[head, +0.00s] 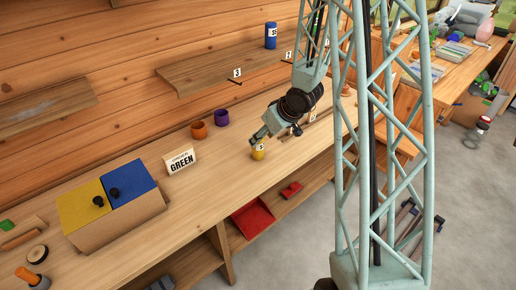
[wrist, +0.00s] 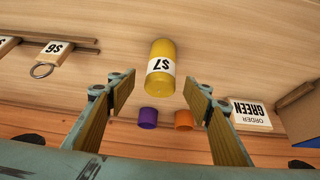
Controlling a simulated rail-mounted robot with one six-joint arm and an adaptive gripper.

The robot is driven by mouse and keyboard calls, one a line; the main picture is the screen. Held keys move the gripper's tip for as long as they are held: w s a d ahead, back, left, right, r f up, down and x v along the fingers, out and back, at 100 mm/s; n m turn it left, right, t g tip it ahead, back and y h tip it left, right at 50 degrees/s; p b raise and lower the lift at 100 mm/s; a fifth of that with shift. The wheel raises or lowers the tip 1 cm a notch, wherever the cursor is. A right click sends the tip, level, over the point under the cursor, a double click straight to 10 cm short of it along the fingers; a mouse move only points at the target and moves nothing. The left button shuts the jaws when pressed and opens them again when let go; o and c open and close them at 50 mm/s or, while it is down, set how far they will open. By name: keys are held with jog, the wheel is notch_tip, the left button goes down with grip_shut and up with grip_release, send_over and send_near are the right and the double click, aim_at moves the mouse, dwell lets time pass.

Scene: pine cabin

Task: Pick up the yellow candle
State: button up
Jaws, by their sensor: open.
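The yellow candle (head: 258,154), a short cylinder, stands on the wooden workbench (head: 205,185), just below my gripper (head: 262,136) in the head view. In the wrist view the candle (wrist: 158,50) shows a white "$7" label and lies in line with the gap between the two fingers. My gripper (wrist: 158,84) is open and empty, with wood-coloured pads on either side of that gap. I see no contact with the candle. Its exact distance from the fingertips is hard to tell.
An orange cup (head: 199,130) and a purple cup (head: 222,117) stand behind the candle near the wall. An "ORDER GREEN" sign (head: 181,161) and a box with yellow and blue lids (head: 132,190) are to the left. A wall shelf (head: 225,70) holds a blue can (head: 271,36).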

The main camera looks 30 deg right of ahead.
jog(key=shift+b+x, duration=0.6)
jog(key=shift+x, duration=2)
jog(key=c, duration=1.1)
jog(key=shift+o, duration=0.2)
jog(key=shift+r, duration=0.1)
jog(key=shift+r+p, duration=0.6)
jog(key=shift+r, duration=1)
jog(key=shift+s+r, duration=0.15)
jog(key=shift+s, duration=0.2)
jog(key=s+d+r, duration=0.1)
jog(key=s+d, duration=0.1)
jog(key=s, duration=1.3)
jog(key=shift+r+b, duration=0.2)
jog(key=shift+b, duration=0.25)
jog(key=shift+s, duration=0.15)
